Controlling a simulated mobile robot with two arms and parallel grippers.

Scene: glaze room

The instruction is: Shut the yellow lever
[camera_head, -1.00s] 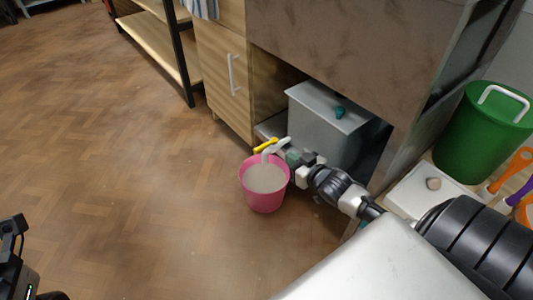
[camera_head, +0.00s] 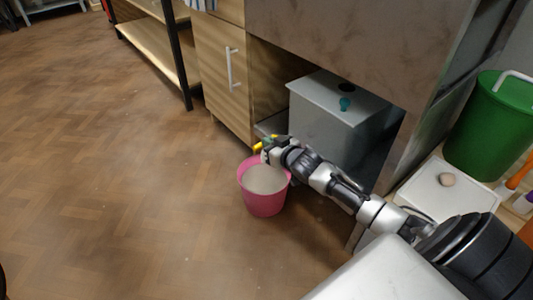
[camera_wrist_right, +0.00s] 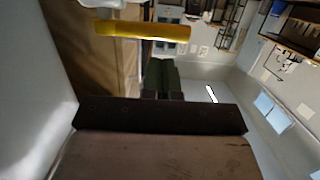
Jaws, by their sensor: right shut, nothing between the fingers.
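The yellow lever (camera_head: 259,146) shows in the head view as a small bit of yellow above the pink bucket, at the front of the grey tank (camera_head: 327,127). My right gripper (camera_head: 273,148) is shut and empty, right at the lever and covering much of it. I cannot tell whether they touch. In the right wrist view the lever (camera_wrist_right: 142,31) is a yellow bar lying nearly level across the upper left. The white spout under it is mostly hidden by my gripper. My left gripper is not in view.
The pink bucket (camera_head: 264,203) with pale grey liquid stands on the floor below the lever. The tank sits under a brown sink (camera_head: 350,45), beside a wooden cabinet (camera_head: 223,80). A green bucket (camera_head: 485,125) and a white tray (camera_head: 440,190) are at right. Floor at left is clear.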

